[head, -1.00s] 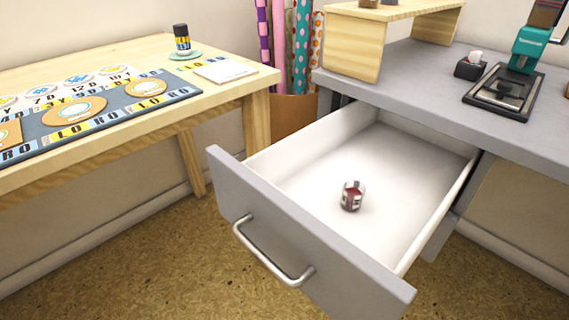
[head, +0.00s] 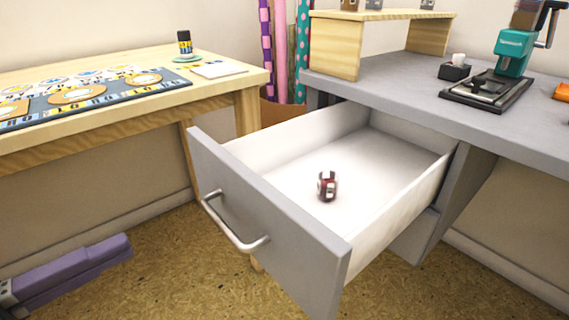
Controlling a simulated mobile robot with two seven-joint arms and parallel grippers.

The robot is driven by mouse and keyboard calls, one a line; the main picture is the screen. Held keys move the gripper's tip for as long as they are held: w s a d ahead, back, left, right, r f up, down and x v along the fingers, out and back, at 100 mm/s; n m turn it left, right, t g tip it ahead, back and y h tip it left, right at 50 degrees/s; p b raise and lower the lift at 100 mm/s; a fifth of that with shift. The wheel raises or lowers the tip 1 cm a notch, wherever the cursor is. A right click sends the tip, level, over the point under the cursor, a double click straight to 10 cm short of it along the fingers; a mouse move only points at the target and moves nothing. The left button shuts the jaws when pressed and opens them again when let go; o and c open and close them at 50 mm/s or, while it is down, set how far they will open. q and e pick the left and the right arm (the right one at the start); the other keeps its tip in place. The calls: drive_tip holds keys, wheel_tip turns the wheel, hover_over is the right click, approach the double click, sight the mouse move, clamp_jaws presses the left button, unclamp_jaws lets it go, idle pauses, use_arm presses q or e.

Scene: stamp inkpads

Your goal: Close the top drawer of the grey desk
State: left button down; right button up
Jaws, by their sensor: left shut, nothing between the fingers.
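The grey desk (head: 400,95) stands at the right. Its top drawer (head: 245,205) is pulled far out, with its white inside showing. A bar handle (head: 228,225) runs across the grey drawer front. A small round red and white item (head: 327,186) lies on the drawer floor. My left gripper (head: 122,246), purple, enters at the lower left of the head view. It is shut and empty, to the left of the drawer front and apart from it. My right gripper is out of view.
A wooden table (head: 235,85) with a patterned mat stands left of the desk. Patterned rolls (head: 280,50) stand in the corner between them. A teal press (head: 513,50) and a wooden shelf (head: 335,45) sit on the desk. The floor before the drawer is clear.

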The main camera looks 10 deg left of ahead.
sight(245, 188)
use_arm(q)
drive_tip(key=b+x, duration=0.2)
drive_tip(key=x, duration=1.2)
drive_tip(key=shift+s+d, duration=0.15)
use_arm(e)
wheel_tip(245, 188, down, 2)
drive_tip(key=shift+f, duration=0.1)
